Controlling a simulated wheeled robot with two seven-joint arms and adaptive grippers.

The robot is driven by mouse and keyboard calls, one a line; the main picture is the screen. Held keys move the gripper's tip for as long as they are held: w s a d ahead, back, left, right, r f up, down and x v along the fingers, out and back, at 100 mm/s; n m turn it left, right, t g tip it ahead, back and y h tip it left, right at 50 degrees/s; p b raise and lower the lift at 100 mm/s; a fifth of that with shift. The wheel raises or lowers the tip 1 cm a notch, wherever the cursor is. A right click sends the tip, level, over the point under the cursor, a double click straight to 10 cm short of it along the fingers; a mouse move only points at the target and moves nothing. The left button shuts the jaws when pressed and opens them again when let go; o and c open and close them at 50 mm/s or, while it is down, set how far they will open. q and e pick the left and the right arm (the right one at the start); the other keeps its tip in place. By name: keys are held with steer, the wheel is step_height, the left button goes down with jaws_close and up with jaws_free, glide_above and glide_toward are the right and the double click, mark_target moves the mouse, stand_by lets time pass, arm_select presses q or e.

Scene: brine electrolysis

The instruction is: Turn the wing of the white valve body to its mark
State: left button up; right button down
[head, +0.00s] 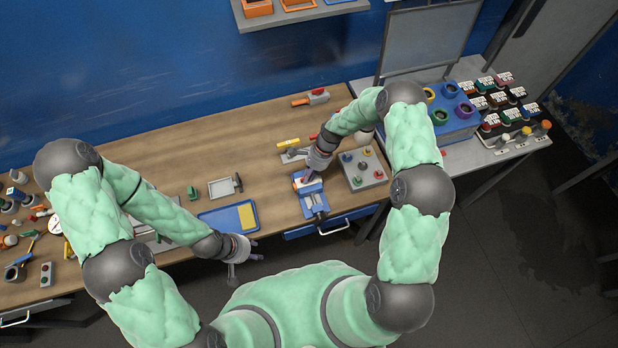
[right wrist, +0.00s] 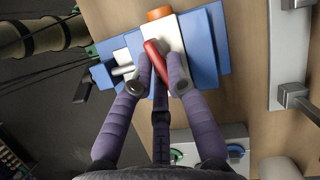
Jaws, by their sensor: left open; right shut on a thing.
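The white valve body (right wrist: 173,36) sits in a blue holder (right wrist: 207,45) on the bench, with an orange end piece (right wrist: 158,13). Its red wing (right wrist: 153,50) lies slanted across the body, between the fingers of my right gripper (right wrist: 160,80), which is shut on it. In the head view the valve body (head: 308,187) and blue holder (head: 314,206) are near the bench's front edge, under my right gripper (head: 306,178). I cannot make out the mark. My left gripper (head: 251,252) is open and empty in front of the bench edge.
A grey block with coloured knobs (head: 378,181) stands close right of the holder. A blue tray (head: 213,220) with a yellow piece lies to the left. A blue drawer with a handle (head: 334,228) is below the front edge. The bench behind is mostly clear.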

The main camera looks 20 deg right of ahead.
steer(key=n+b, duration=0.2)
steer(key=n+g+b, duration=0.1)
steer(key=b, duration=0.1)
steer(key=n+h+b, duration=0.1)
steer(key=n+b, duration=0.1)
steer(key=shift+w+f+n+g, duration=0.2)
steer(key=shift+f+n+g, duration=0.1)
steer(key=shift+g, duration=0.1)
steer(key=n+h+b, duration=0.1)
steer(key=n+b, duration=0.1)
steer(key=shift+r+n+g, duration=0.1)
steer(key=shift+n+g, duration=0.2)
steer(key=shift+n, duration=0.1)
steer(key=n+b, duration=0.1)
steer(key=n+h+b, duration=0.1)
steer(key=n, duration=0.1)
steer(key=shift+w+r+n+g+b, duration=0.1)
steer(key=shift+w+n+g+b, duration=0.05)
steer(key=shift+n+g+b, duration=0.15)
steer(key=shift+a+r+n+h+b, duration=0.15)
steer(key=shift+n+h+b, duration=0.6)
steer(key=shift+n, duration=0.95)
steer(key=c, duration=1.2)
jaws_free()
